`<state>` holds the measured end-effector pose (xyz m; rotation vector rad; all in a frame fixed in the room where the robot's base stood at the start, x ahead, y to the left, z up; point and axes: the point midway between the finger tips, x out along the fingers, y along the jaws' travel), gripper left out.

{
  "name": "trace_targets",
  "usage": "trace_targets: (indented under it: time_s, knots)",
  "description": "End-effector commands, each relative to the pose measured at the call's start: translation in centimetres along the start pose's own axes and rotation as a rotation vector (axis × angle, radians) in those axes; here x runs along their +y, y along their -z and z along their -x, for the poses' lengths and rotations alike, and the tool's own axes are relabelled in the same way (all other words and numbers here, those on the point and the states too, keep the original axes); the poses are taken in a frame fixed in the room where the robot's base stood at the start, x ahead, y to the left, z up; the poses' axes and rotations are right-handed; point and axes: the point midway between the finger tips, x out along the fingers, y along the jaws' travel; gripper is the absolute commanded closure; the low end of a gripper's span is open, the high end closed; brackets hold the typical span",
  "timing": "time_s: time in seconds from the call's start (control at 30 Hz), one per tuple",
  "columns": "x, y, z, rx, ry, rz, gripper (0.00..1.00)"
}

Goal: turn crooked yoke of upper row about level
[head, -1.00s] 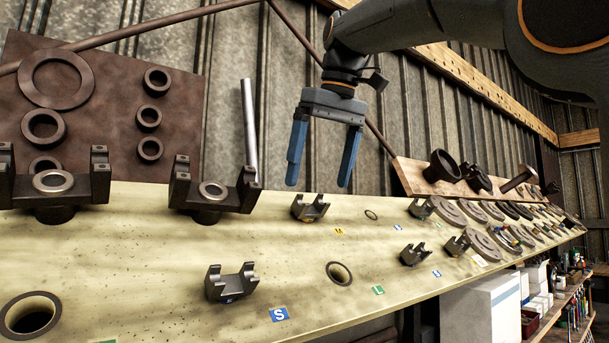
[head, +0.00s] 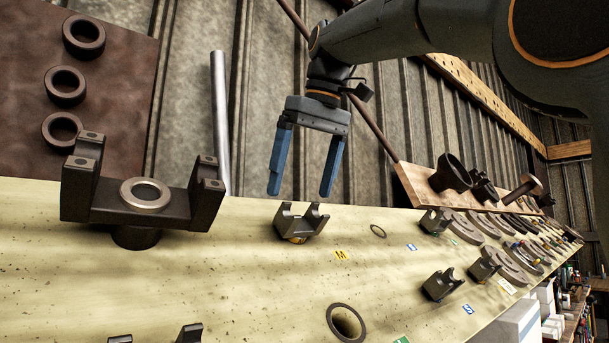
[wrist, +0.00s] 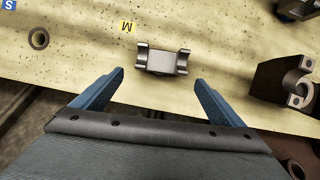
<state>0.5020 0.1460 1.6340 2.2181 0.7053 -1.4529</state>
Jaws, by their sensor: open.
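A small dark grey yoke (head: 300,224) with two upright prongs sits in the upper row of the cream board (head: 240,262), left of the yellow M label (head: 341,255). A yellow-orange bit shows under it. In the wrist view the yoke (wrist: 162,60) lies ahead of and between the fingertips, its long side running nearly parallel to the line between them, slightly tilted. My gripper (head: 303,192) is open and empty, fingers pointing down, above the yoke. It also shows in the wrist view (wrist: 160,79). No contact shows.
A large yoke with a ring (head: 145,195) stands close on the left. Another small yoke (head: 435,221) sits farther right in the upper row; a lower-row yoke (head: 442,286) is nearer the front. An empty hole (head: 346,322) and a pale rod (head: 220,120) are nearby.

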Motion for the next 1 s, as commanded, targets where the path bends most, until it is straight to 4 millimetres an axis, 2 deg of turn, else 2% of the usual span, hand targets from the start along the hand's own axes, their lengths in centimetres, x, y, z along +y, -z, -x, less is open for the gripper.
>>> trace_targets:
  time_s: [0.2,0.4,0.8,0.87,1.0]
  knots:
    - [-0.1,-0.1,-3.3,-0.003,0.001,0.0,0.08]
    - [0.0,-0.1,-5.5,-0.003,0.0,-0.002,0.08]
    - [0.2,-0.1,-6.3,-0.001,-0.002,-0.003,0.08]
    - [0.2,-0.1,-6.3,-0.001,-0.002,-0.003,0.16]
    - [0.2,-0.1,-6.3,-0.001,-0.001,-0.003,0.4]
